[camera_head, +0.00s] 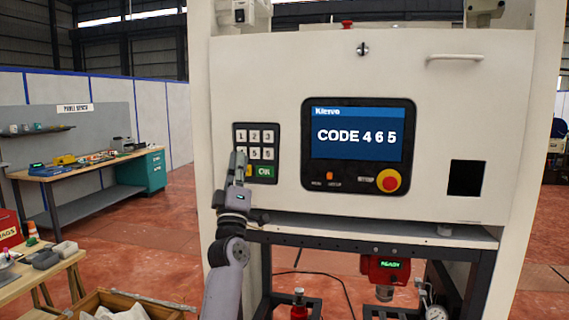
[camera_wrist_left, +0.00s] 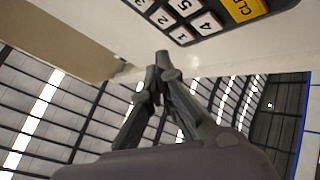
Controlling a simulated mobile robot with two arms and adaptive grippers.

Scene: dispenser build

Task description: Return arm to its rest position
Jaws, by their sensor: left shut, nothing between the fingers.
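My left gripper (camera_head: 238,160) is shut and empty. In the head view it points up in front of the keypad (camera_head: 256,153), at its left edge, and hides part of the left keys. In the left wrist view the closed fingertips (camera_wrist_left: 164,62) are just below the keypad (camera_wrist_left: 200,20); I cannot tell whether they touch the panel. The screen (camera_head: 359,135) of the white machine (camera_head: 280,80) reads "CODE 4 6 5". My right gripper is not in view.
A red and yellow stop button (camera_head: 389,180) and a dark square opening (camera_head: 466,178) are on the panel. A workbench (camera_head: 80,170) is farther back.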

